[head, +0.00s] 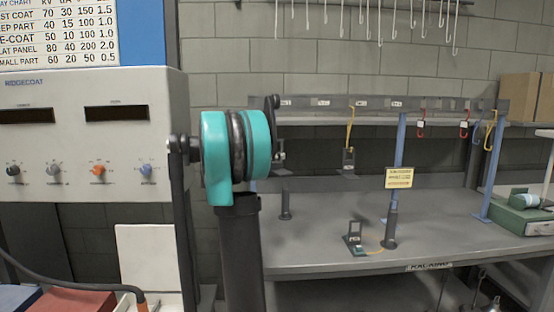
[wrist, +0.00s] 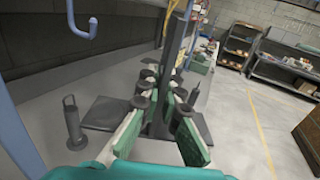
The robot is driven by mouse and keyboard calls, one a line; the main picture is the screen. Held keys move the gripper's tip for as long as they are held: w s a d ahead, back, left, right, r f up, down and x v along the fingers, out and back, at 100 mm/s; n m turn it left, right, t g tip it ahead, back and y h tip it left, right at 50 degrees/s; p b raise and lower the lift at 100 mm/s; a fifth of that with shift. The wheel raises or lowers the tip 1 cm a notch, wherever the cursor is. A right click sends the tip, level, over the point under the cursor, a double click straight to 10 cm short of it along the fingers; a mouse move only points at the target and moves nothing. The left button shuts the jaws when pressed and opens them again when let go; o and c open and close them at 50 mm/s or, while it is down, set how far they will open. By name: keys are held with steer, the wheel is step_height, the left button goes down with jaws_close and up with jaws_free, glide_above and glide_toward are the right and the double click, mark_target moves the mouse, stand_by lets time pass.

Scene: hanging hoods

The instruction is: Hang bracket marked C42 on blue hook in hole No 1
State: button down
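Brackets with small white labels show in the head view. One hangs on a yellow hook (head: 350,128), a dark bracket (head: 348,161). Another bracket (head: 355,238) stands on the bench, with a yellow piece beside it. A third, dark one (head: 280,155) is partly hidden behind my arm. I cannot read C42 on any label. A blue hook (wrist: 82,28) hangs at the upper left of the wrist view; its hole number is not visible.
A grey rail (head: 376,105) with labelled holes runs above the grey bench (head: 330,215). Red hooks (head: 421,122) and another yellow hook (head: 491,128) hang at its right. Blue posts (head: 399,155) and a yellow sign (head: 399,178) stand in front. A dark cylinder (wrist: 72,125) stands at left.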

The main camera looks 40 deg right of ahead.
steer(key=shift+w+d+f, duration=0.1)
steer(key=shift+w+d, duration=0.35)
steer(key=shift+w, duration=0.25)
steer(key=shift+w+d+r, duration=0.1)
steer(key=shift+w+d, duration=0.3)
steer(key=shift+w, duration=0.25)
steer(key=shift+w+d+f, duration=0.1)
steer(key=shift+w+d, duration=0.35)
steer(key=shift+w, duration=0.25)
steer(key=shift+w+d, duration=0.35)
steer(key=shift+w, duration=0.2)
steer(key=shift+w+d, duration=0.5)
steer(key=shift+w, duration=0.3)
steer(key=shift+w, duration=0.15)
steer(key=shift+w+d, duration=0.75)
steer(key=shift+w, duration=0.35)
steer(key=shift+f, duration=1.3)
steer(key=c, duration=1.6)
jaws_free()
steer(key=shift+c, duration=0.2)
